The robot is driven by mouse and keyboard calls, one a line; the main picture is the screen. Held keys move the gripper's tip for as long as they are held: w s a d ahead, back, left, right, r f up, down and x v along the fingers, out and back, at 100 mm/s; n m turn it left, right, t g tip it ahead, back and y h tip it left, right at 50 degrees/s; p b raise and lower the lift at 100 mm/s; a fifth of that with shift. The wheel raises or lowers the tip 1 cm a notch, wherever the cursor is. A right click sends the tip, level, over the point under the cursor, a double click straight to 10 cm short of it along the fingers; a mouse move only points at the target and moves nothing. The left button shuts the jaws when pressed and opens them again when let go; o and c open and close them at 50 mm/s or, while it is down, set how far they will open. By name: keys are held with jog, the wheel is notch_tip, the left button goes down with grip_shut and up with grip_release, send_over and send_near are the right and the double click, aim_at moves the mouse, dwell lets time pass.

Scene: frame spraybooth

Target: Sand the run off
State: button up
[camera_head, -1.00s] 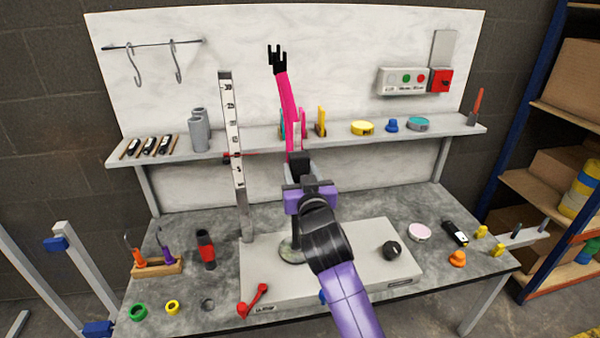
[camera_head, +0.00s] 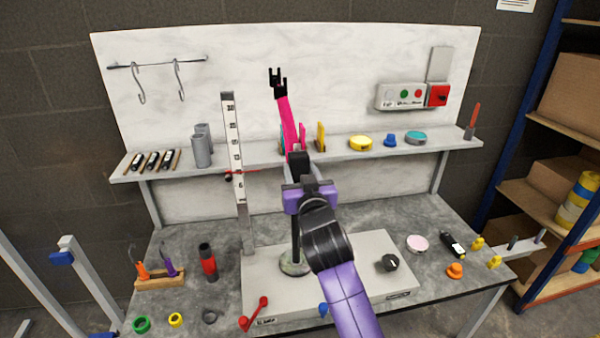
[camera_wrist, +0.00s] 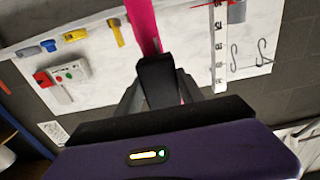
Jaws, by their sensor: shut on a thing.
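A slender pink part (camera_head: 287,112) with a black forked tip (camera_head: 278,80) stands upright and slightly tilted in front of the shelf. It also shows in the wrist view (camera_wrist: 143,22). My gripper (camera_head: 300,172) is in front of its lower end. In the wrist view my gripper (camera_wrist: 158,92) is shut on a dark block (camera_wrist: 157,78), which overlaps the pink part. I cannot tell whether block and part touch. A dark post with a round base (camera_head: 294,264) stands below, mostly behind my arm. No run in the paint can be made out.
A numbered upright scale (camera_head: 236,150) with a red pointer stands left of my gripper. The shelf (camera_head: 230,166) holds grey cups, a yellow roll (camera_head: 360,143) and small items.

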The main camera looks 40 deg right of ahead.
aim_at(297, 149)
jog(key=shift+r+p, duration=2.7)
jog(key=shift+r, duration=1)
jog(key=shift+w+d+f, duration=0.1)
jog(key=shift+w, duration=0.05)
jog(key=shift+f+b, duration=1.35)
jog(key=shift+f, duration=0.2)
jog(key=shift+d+f+b, duration=0.1)
jog(key=shift+f+b, duration=0.35)
jog(key=shift+f, duration=0.15)
jog(key=shift+c, duration=0.6)
notch_tip(297, 149, down, 11)
jog(key=b, duration=0.9)
jog(key=shift+s+r, duration=0.2)
jog(key=shift+a+r, duration=0.1)
jog(key=shift+a, duration=0.15)
jog(key=shift+b+v, duration=0.35)
jog(key=shift+v, duration=2.65)
jog(key=shift+r, duration=0.1)
